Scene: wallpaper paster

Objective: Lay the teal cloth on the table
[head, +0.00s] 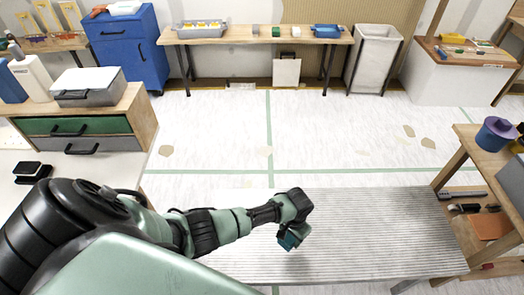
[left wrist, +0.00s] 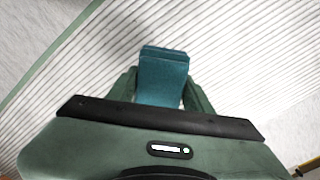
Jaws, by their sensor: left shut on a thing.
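The teal cloth (left wrist: 163,78) is folded and held between the fingers of my left gripper (left wrist: 165,90) in the left wrist view. In the head view the cloth (head: 289,241) shows as a small teal piece under the dark gripper (head: 294,222). My left gripper is shut on it, over the grey ribbed table (head: 350,235). The ribbed top also fills the background of the left wrist view. I cannot tell how high the cloth is above the table. My right gripper is not in view.
A wooden shelf unit (head: 455,160) with a purple pot (head: 496,134) stands at the right end of the table. A drawer cabinet (head: 80,125) is at the left. A workbench (head: 255,36), a blue cabinet (head: 128,45) and a white bin (head: 374,55) stand at the back. The right part of the table is clear.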

